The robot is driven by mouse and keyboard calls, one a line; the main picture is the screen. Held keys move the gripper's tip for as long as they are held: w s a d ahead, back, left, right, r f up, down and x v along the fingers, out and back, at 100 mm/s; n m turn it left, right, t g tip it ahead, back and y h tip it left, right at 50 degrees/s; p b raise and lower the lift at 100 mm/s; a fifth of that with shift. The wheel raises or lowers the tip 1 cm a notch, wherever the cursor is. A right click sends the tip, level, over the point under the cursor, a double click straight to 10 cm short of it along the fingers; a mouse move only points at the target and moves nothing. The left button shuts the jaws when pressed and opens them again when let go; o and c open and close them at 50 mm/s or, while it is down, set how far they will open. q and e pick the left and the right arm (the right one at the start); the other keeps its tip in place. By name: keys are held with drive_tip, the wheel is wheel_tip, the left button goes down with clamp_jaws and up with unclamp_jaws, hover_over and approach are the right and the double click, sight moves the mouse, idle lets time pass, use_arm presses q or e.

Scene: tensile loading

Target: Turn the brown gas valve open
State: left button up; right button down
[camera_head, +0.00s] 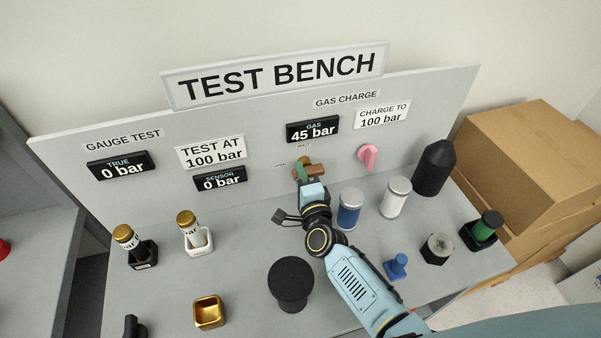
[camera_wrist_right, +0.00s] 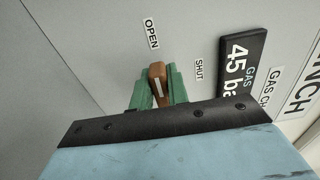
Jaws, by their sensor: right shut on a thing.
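The brown gas valve (camera_head: 318,173) is on the upright panel, below the GAS display, which reads 45 bar. My right gripper (camera_head: 302,172) is at the valve and partly covers it. In the right wrist view the brown handle (camera_wrist_right: 157,80) sits between the two green fingertips (camera_wrist_right: 158,92), which are shut on it. A white stripe marks the handle, and its upper end points roughly toward the OPEN label (camera_wrist_right: 152,33). The SHUT label (camera_wrist_right: 199,70) is to its right. My left gripper is not in view.
A pink handle (camera_head: 367,156) is on the panel to the right. A blue cylinder (camera_head: 349,212), a white cylinder (camera_head: 395,198) and a black bottle (camera_head: 434,168) stand right of my arm. A black round stool-like piece (camera_head: 291,280) stands in front. Two gold-topped gauges stand left.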

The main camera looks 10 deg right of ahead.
sight(297, 136)
idle(0.5)
drive_tip(key=c, duration=1.4)
unclamp_jaws()
drive_tip(key=shift+o, duration=0.2)
wheel_tip(297, 136, up, 10)
drive_tip(key=p, duration=0.3)
drive_tip(key=shift+p, duration=0.3)
